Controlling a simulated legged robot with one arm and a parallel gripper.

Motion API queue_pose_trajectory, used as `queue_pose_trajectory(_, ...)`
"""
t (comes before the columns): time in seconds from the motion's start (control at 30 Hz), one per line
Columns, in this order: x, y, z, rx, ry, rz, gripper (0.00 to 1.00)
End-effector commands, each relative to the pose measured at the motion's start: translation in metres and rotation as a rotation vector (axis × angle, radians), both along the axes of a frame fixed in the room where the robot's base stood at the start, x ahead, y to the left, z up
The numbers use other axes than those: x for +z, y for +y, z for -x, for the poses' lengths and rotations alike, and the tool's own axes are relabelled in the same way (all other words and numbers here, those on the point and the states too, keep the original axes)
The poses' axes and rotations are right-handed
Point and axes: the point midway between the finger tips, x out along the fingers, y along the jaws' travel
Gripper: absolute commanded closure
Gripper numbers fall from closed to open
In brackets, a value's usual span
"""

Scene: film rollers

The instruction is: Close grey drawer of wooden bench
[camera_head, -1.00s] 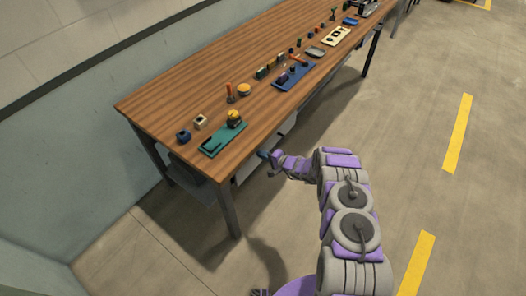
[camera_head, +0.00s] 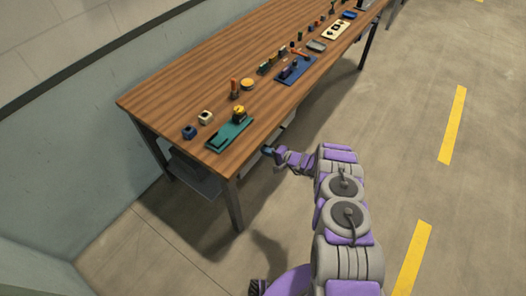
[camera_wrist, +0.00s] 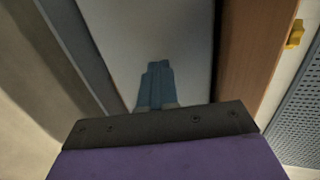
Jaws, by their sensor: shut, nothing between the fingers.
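The wooden bench (camera_head: 215,85) runs diagonally across the head view, and its tabletop edge (camera_wrist: 250,50) shows at right in the wrist view. A pale grey panel (camera_wrist: 140,30), which looks like the grey drawer's front, fills the upper middle of the wrist view. My gripper (camera_head: 267,151) is beside the bench's long side, just below the top. In the wrist view my gripper (camera_wrist: 157,66) is shut and empty, its blue fingertips pointing at the panel. I cannot tell whether they touch it.
A green tray (camera_head: 222,142), a blue tray (camera_head: 297,75) and several small parts stand on the bench. A grey shelf (camera_head: 195,175) is below, near a dark leg (camera_head: 234,205). Floor with yellow stripes (camera_head: 453,120) is clear at right.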

Motion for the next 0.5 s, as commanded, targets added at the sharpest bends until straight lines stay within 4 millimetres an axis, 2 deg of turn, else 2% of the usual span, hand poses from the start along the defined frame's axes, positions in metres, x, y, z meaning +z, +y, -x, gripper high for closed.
queue_pose_trajectory(0.1,0.003,-0.025,0.003,-0.004,0.001,-0.003,1.0)
queue_pose_trajectory(0.5,0.026,-0.081,0.043,-0.007,0.002,-0.005,1.0)
